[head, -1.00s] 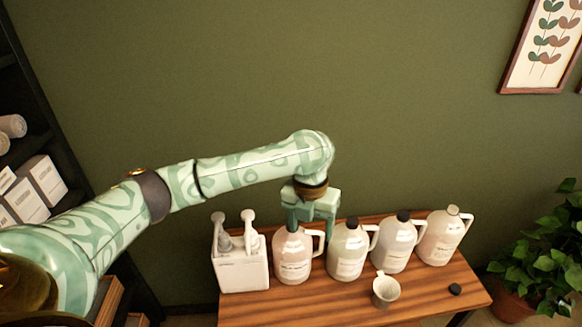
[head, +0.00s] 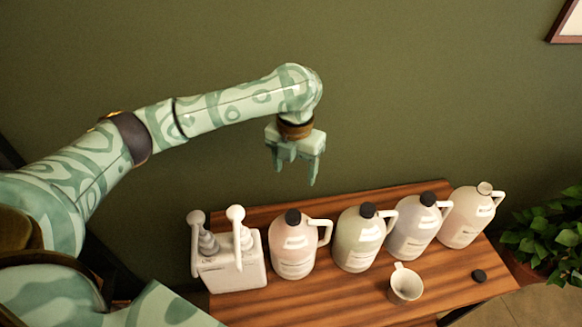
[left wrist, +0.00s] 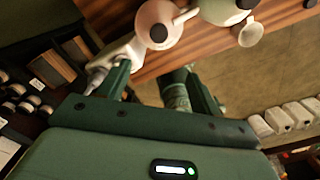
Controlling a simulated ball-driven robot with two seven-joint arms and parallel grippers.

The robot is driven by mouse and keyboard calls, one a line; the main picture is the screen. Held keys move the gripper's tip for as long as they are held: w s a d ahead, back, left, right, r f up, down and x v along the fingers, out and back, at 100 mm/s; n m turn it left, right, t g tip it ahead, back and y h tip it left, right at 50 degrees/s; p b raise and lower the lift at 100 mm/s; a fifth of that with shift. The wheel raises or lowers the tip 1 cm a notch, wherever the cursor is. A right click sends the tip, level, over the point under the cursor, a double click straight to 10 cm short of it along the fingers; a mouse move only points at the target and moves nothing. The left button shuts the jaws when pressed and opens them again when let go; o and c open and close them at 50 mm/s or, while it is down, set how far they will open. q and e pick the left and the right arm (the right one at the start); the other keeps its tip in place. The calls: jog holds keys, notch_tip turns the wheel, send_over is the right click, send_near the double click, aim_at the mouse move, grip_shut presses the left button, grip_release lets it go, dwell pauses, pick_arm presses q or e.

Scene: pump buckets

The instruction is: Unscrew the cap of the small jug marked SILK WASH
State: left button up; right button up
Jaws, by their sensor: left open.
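Several small handled jugs stand in a row on a wooden table. Their labels are too small to read, so I cannot tell which is SILK WASH. The pinkish jug (head: 294,258), the greenish jug (head: 357,250) and the grey-blue jug (head: 412,238) wear black caps. The far right jug (head: 464,222) has a bare neck. A loose black cap (head: 479,276) lies on the table. My left gripper (head: 297,172) is open and empty, pointing down above the pinkish jug's black cap (head: 292,216), clear of it. The left wrist view shows that cap (left wrist: 158,33) too. My right gripper is out of view.
A white bucket (head: 232,276) with pumps stands at the left end of the table (head: 345,299). A small pale cup (head: 405,285) stands in front of the jugs. A plant (head: 545,240) is at the right. The wall is behind, with free air above the jugs.

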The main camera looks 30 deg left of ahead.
aim_at(293, 215)
pick_arm(q)
jog(key=f+b, duration=0.1)
jog(key=f, duration=0.5)
jog(key=f+b, duration=0.2)
jog(key=f, duration=0.3)
jog(key=f+b, duration=0.1)
jog(key=f, duration=0.5)
jog(key=shift+w+a+f, duration=0.2)
jog(key=shift+w+f, duration=0.05)
jog(key=shift+f, duration=0.1)
jog(key=shift+c, duration=0.3)
jog(key=c, duration=1)
